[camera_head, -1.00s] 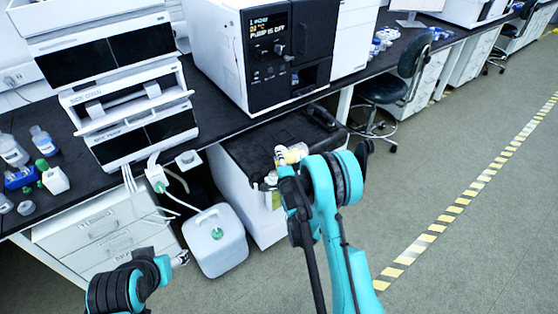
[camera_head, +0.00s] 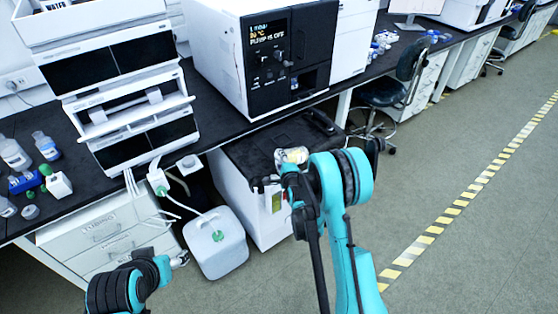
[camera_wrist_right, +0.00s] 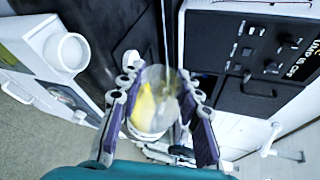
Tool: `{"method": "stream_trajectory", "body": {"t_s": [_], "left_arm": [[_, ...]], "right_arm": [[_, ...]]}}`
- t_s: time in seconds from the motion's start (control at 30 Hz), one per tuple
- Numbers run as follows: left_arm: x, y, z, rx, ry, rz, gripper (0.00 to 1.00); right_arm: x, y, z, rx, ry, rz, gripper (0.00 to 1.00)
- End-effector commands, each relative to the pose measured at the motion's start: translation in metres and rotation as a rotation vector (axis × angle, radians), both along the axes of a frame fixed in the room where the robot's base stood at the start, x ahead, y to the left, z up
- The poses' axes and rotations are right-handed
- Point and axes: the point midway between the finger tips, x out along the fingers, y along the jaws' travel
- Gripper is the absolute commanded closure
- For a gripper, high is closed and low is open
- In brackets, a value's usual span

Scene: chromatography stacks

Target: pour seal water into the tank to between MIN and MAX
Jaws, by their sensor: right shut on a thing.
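My right gripper (camera_head: 291,163) is above the front edge of a black-topped white cabinet (camera_head: 236,190). It is shut on a clear vessel (camera_wrist_right: 155,100), which lies between both fingers in the right wrist view. Yellow shows through the vessel; I cannot tell its water level. On the cabinet's front is a small yellow-green window (camera_head: 276,202), partly beside my arm; its MIN and MAX marks are too small to read. A white round cup-like opening (camera_wrist_right: 66,52) shows at the left of the wrist view, apart from the vessel. My left gripper (camera_head: 181,259) is low at the left, its jaws unclear.
A white jug (camera_head: 215,245) with a green cap and tubes stands on the floor left of the cabinet. The instrument stack (camera_head: 120,85) and a black-fronted instrument (camera_head: 285,55) stand on the bench above. Bottles (camera_head: 45,145) stand at the left. The floor at right is open.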

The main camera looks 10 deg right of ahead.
Motion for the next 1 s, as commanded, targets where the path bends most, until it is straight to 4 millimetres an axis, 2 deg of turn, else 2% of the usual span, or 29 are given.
{"method": "stream_trajectory", "body": {"t_s": [0.17,0.43,0.87,1.0], "left_arm": [[0.0,0.0,0.009,0.0,0.0,0.0,0.37],[0.0,0.0,0.035,0.0,0.0,0.0,0.37],[0.0,0.0,0.036,0.0,0.0,0.0,0.37],[0.0,0.0,0.037,0.0,0.0,0.0,0.37]], "right_arm": [[0.001,-0.002,0.011,0.054,0.021,0.0,1.0],[0.003,-0.006,0.042,0.251,0.101,-0.001,1.0],[0.003,-0.005,0.044,0.296,0.119,0.001,1.0],[0.001,0.003,0.05,0.319,0.129,0.001,1.0]]}}
